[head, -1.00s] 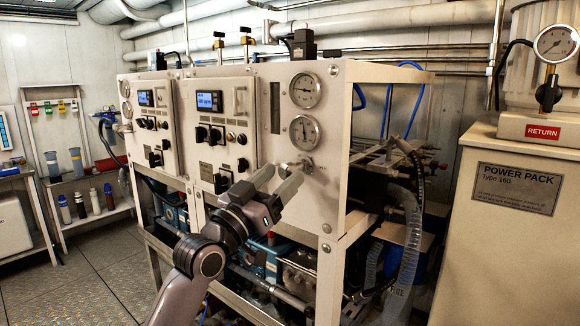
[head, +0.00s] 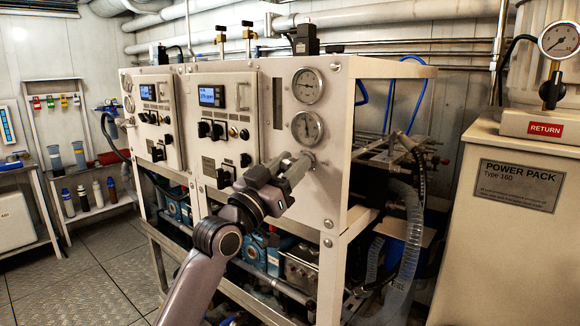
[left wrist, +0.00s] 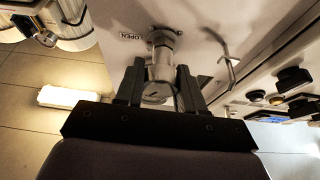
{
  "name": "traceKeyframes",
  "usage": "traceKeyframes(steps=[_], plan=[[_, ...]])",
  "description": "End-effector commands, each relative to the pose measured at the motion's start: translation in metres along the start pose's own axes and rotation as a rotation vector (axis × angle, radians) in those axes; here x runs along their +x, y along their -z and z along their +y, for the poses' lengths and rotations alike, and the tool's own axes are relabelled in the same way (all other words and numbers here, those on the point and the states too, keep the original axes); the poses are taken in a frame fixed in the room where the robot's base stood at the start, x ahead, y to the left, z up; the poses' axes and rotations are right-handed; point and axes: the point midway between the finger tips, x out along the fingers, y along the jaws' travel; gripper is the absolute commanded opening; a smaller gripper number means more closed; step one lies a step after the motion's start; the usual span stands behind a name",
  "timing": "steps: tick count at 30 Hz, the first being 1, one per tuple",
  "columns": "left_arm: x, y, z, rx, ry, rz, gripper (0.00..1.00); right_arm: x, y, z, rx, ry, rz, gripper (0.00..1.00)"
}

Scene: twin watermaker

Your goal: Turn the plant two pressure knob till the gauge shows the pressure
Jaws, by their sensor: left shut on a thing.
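The pressure knob (left wrist: 160,62) is a metal knob on a stem, mounted on the white front panel of the nearer unit, beside an "OPEN" label in the left wrist view. In the head view the knob (head: 309,159) is partly hidden by my fingers, just below the lower gauge (head: 307,126). An upper gauge (head: 307,86) sits above that. Both dials are too small to read exactly. My left gripper (head: 291,166) is at the knob, its fingers on either side of it and shut on it; it also shows in the left wrist view (left wrist: 160,88). My right gripper is out of view.
The nearer panel carries a blue display (head: 212,96) and black switches left of the gauges. A similar panel (head: 152,120) stands farther left. A power pack cabinet (head: 450,235) is at right. The tiled floor at left is clear.

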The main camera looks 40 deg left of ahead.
Motion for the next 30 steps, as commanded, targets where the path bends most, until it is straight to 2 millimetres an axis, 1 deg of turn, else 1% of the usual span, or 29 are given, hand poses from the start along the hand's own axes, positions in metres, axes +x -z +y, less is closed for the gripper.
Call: traceKeyframes(steps=[14, 23, 30], plan=[[0.000, -0.001, 0.000, 0.082, -0.033, -0.001, 0.07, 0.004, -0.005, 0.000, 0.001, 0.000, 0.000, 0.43], [0.000, -0.001, -0.001, 0.257, -0.104, -0.002, 0.07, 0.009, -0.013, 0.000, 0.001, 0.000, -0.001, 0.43], [0.000, 0.001, 0.000, 0.418, -0.171, -0.001, 0.07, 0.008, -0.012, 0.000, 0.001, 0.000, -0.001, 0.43]])
